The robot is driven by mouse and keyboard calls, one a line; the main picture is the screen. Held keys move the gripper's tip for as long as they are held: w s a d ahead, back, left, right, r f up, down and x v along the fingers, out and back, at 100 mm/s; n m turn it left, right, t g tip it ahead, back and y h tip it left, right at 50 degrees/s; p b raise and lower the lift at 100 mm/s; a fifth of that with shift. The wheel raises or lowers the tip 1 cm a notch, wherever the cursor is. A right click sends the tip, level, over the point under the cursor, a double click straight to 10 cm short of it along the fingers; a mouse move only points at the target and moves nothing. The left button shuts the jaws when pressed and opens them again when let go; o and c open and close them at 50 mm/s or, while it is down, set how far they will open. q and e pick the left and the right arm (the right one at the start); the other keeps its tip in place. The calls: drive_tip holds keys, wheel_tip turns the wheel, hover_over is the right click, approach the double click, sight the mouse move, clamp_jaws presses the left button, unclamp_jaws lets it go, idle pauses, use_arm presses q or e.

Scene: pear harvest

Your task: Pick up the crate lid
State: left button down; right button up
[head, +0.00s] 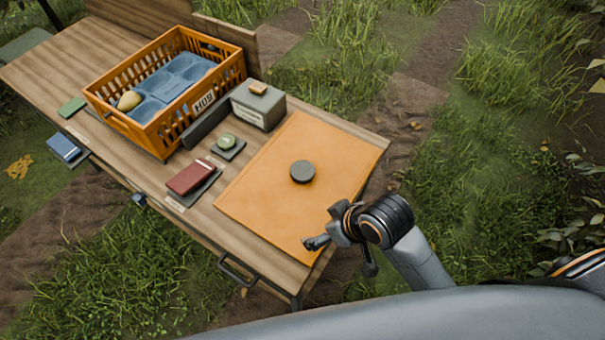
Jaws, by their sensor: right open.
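The crate lid (270,196) is a flat orange panel lying on the right end of the wooden table, with a round dark knob (303,172) near its middle. The orange slatted crate (160,131) stands open on the table at the left. It holds a blue moulded tray (172,82) and a yellowish pear (129,101). My right gripper (313,243) is open and empty over the lid's near right edge, apart from the knob. I cannot tell its exact height above the lid. My left gripper is not in view.
A grey box (258,106) stands between crate and lid. A dark red book (190,177), a small green round item (226,141) and a green block (72,107) lie on the table. A drawer handle (238,273) juts from the front. Grass surrounds the table.

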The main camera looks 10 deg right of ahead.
drive_tip(key=w+a+r+n+y, duration=0.1)
drive_tip(key=w+a+r+n, duration=0.15)
drive_tip(key=w+a, duration=0.2)
drive_tip(key=n+g, duration=0.2)
drive_tip(key=n, duration=0.1)
approach(301, 170)
drive_tip(key=f, duration=0.1)
drive_tip(key=a+f+p, duration=0.1)
drive_tip(key=f, duration=0.1)
drive_tip(key=shift+w+a+h, duration=0.3)
drive_tip(key=shift+w, duration=0.1)
drive_tip(key=shift+w+a+f+p, duration=0.1)
drive_tip(key=shift+a+f+p, duration=0.05)
drive_tip(key=shift+f+p, duration=0.3)
drive_tip(key=p+x, duration=0.1)
drive_tip(key=x, duration=0.3)
drive_tip(key=shift+w+f, duration=0.1)
drive_tip(key=shift+f, duration=0.1)
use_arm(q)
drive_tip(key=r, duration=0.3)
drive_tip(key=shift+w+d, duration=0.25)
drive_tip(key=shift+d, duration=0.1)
